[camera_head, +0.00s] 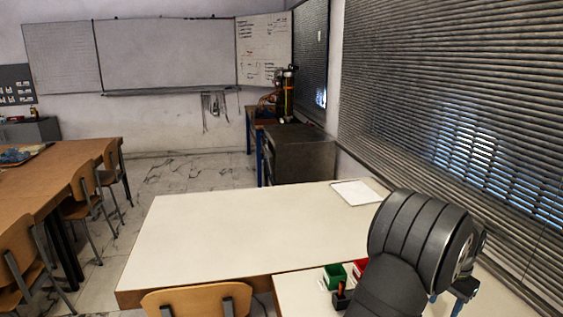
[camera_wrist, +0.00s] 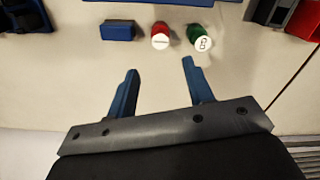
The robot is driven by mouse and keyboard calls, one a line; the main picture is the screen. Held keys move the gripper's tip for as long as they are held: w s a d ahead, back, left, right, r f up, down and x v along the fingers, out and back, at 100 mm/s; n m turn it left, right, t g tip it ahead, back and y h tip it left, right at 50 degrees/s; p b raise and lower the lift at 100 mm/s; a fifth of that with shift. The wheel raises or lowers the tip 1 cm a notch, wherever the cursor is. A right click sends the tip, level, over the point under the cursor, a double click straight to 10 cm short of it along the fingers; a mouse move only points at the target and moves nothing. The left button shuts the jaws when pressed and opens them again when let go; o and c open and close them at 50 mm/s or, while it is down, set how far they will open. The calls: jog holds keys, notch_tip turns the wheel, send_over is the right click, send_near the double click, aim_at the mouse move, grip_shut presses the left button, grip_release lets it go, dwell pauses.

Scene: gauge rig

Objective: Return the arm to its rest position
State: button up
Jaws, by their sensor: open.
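My gripper (camera_wrist: 160,67) shows in the wrist view with its two blue fingers spread wide and nothing between them. Beyond the fingertips, apart from them, are a red piece with a white face (camera_wrist: 160,37) and a green piece with a marked white face (camera_wrist: 201,39). A blue block (camera_wrist: 117,30) lies left of the red piece. In the head view my dark arm fills the lower right and hides part of the bench; small blue parts show at its right edge, too little to judge the jaws there.
Blinds (camera_head: 460,110) line the right wall. A chair (camera_head: 197,300) stands in front.

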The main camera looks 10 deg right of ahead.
notch_tip(320, 180, down, 13)
jog(key=shift+r, duration=0.1)
jog(key=r, duration=0.5)
jog(key=shift+s, duration=0.3)
jog(key=s+r, duration=0.7)
jog(key=s, duration=0.4)
jog(key=w+a+r+n, duration=0.2)
jog(key=w+a, duration=0.4)
jog(key=w, duration=0.3)
jog(key=w+a+r+n, duration=0.1)
jog(key=w+a+n, duration=0.3)
jog(key=w, duration=0.5)
jog(key=w+a+f+n, duration=0.1)
jog(key=w+a+f, duration=0.2)
jog(key=a, duration=0.6)
jog(key=w+a+f+n, duration=0.2)
jog(key=w+a+f, duration=0.2)
jog(key=a, duration=0.5)
jog(key=w+a+f+n, duration=0.1)
jog(key=w+a+f, duration=0.3)
jog(key=a, duration=0.5)
jog(key=shift+w+n, duration=0.3)
jog(key=shift+w, duration=0.45)
jog(key=shift+f, duration=0.1)
